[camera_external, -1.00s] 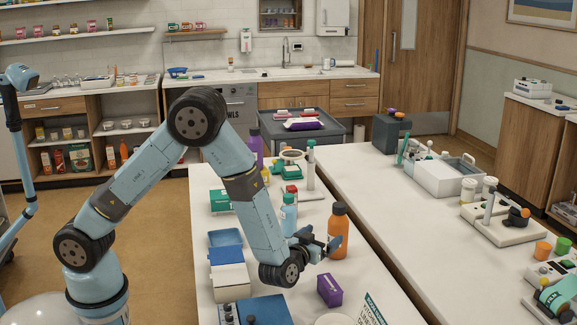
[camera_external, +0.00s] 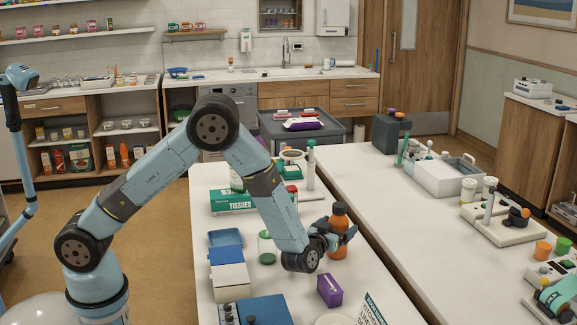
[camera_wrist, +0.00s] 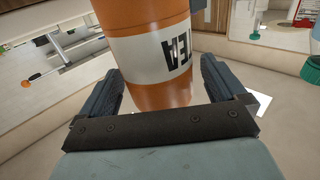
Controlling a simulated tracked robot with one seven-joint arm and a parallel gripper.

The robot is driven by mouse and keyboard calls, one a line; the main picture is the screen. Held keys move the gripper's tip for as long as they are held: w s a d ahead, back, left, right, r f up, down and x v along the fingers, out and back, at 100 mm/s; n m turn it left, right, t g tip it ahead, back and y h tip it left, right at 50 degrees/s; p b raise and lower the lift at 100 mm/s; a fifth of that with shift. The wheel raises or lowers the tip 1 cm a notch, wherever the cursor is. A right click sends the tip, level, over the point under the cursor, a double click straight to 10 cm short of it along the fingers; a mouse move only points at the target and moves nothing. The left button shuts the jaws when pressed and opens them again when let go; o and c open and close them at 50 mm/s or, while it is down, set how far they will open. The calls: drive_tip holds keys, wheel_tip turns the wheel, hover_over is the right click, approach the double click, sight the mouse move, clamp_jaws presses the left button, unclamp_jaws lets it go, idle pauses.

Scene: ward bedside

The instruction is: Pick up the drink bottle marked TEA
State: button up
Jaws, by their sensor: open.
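The drink bottle is orange with a dark cap and stands upright on the white table; in the external view the bottle (camera_external: 338,222) is partly covered by my gripper (camera_external: 340,238). My gripper (camera_wrist: 163,85) is open, with one finger on each side of the bottle. I see gaps by the fingers and cannot tell whether either touches it.
A purple box (camera_external: 329,290) stands just in front of the bottle. A green-lidded jar (camera_external: 267,247), a white box (camera_external: 231,281) and a green TISSUES box (camera_external: 236,201) are to the left.

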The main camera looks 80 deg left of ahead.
drive_tip(key=shift+x, duration=1.15)
drive_tip(key=shift+c, duration=0.2)
drive_tip(key=c, duration=1.2)
